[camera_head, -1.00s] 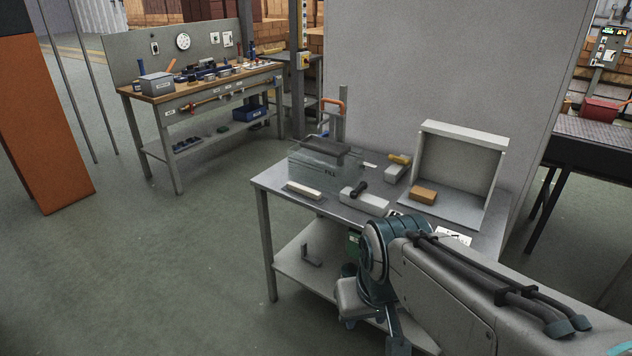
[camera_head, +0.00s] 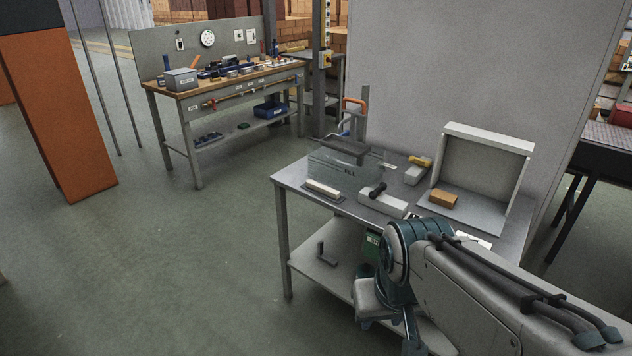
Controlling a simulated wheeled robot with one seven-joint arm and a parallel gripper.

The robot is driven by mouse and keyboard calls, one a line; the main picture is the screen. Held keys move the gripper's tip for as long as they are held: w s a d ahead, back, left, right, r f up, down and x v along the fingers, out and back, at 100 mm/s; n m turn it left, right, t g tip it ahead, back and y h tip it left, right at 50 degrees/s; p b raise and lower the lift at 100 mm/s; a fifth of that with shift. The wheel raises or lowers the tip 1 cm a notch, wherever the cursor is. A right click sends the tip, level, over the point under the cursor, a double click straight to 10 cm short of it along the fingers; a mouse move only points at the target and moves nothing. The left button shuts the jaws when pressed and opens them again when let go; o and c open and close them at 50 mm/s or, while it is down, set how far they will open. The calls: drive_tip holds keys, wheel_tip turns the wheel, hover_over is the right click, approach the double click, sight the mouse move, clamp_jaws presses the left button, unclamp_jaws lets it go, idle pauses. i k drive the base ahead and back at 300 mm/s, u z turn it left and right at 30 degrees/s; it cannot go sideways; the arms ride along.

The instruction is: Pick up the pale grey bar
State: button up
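A pale bar (camera_head: 324,189), whitish grey, lies on a thin dark base near the front left corner of the grey metal table (camera_head: 300,180). It stands in front of a clear box (camera_head: 345,170) with dark lettering. My gripper (camera_head: 388,322) hangs low at the table's front side, below the tabletop level in the picture and to the right of the bar. It is apart from the bar. Its fingers are small and partly hidden by my arm, so I cannot tell whether they are open or shut.
A grey block with a black knob (camera_head: 382,204), a grey block with a yellow top (camera_head: 416,172), and an orange-brown block (camera_head: 443,199) by an upright grey frame (camera_head: 489,131) share the tabletop. A lower shelf (camera_head: 325,281) holds a dark bracket (camera_head: 325,254).

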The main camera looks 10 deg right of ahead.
sight(319, 187)
drive_tip(key=u, duration=0.25)
drive_tip(key=i, duration=1.95)
drive_tip(key=z, duration=0.55)
